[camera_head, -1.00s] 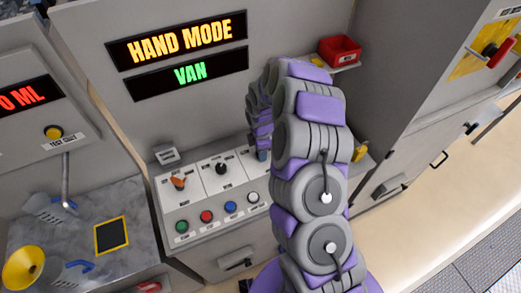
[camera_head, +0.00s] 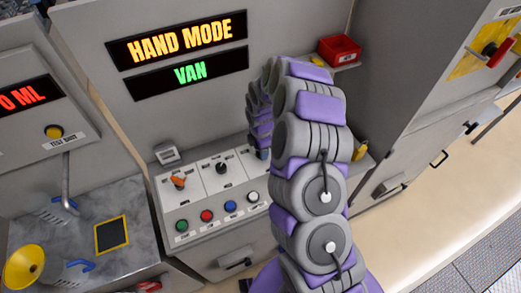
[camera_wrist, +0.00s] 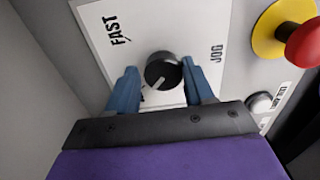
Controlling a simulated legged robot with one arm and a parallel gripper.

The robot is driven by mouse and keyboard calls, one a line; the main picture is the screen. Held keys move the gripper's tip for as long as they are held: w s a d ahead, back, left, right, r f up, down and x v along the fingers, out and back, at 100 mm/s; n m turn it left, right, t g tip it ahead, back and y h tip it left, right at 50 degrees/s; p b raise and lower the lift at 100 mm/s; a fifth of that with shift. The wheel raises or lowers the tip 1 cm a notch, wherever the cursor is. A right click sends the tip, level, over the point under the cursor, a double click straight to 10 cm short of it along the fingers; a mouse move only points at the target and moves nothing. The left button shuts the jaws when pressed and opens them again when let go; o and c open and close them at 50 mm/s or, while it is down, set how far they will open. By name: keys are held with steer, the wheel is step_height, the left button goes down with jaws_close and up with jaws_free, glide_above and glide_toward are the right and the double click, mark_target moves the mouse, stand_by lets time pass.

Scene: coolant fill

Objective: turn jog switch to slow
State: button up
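The black round jog switch (camera_wrist: 160,72) shows in the wrist view on a white plate marked FAST and JOG. Its pale pointer line points toward the lower left of that picture. The lower part of the plate, with any SLOW mark, is hidden by my gripper. My gripper (camera_wrist: 159,67) is open, with one blue finger on each side of the knob. Gaps show between the fingers and the knob. In the head view, my gripper (camera_head: 262,153) is over the right end of the control panel (camera_head: 215,228), and the jog switch is hidden by my arm.
A red emergency knob (camera_wrist: 305,45) on a yellow base and a white button (camera_wrist: 262,103) are right of the plate in the wrist view. In the head view, an orange selector (camera_head: 178,182) and a black knob (camera_head: 221,168) sit left of my gripper.

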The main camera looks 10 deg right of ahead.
steer(key=shift+o, duration=1.4)
steer(key=shift+s, duration=0.1)
step_height(320, 180, up, 17)
steer(key=p, duration=0.1)
steer(key=shift+a+r, duration=0.1)
steer(key=shift+r, duration=0.05)
steer(key=s+a+r+m+b, duration=0.15)
steer(key=s+r+m, duration=0.25)
steer(key=s, duration=0.5)
steer(key=s+a+r+m+b, duration=0.15)
steer(key=s+r+m, duration=0.3)
steer(key=s, duration=0.45)
steer(key=s+d+f+m+g+b, duration=0.1)
steer(key=s+m, duration=0.5)
steer(key=s, duration=0.4)
steer(key=s+d+f+m+b, duration=0.1)
steer(key=s+d+m+b, duration=0.1)
steer(key=s+m, duration=0.4)
steer(key=s, duration=0.5)
steer(key=shift+s+f+g, duration=0.2)
steer(key=shift+f+g, duration=0.05)
steer(key=shift+g, duration=0.15)
